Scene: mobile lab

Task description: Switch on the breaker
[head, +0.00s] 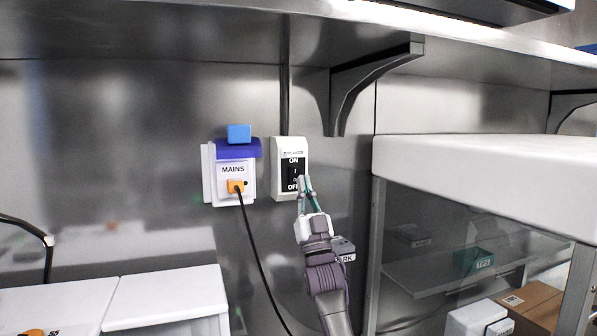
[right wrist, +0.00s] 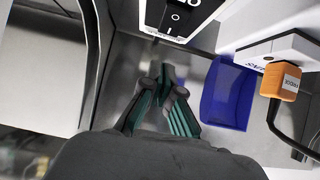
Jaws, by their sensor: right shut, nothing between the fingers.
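The breaker (head: 290,169) is a white box on the metal wall with a black switch panel marked ON at the top and OFF at the bottom. In the right wrist view its black rocker (right wrist: 181,15) shows at the top edge, partly cut off. My right gripper (head: 304,181) is shut and empty, with its fingertips at the lower right of the panel in the head view. In the right wrist view the green and black fingers (right wrist: 166,75) point toward the breaker, below the rocker. I cannot tell whether they touch it. My left gripper is not in view.
Left of the breaker is a white MAINS socket (head: 221,170) with a blue cover (head: 238,149) and an orange plug (head: 235,187) on a black cable. A shelf bracket (head: 372,75) is above right. A white-topped glass cabinet (head: 480,160) stands at right.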

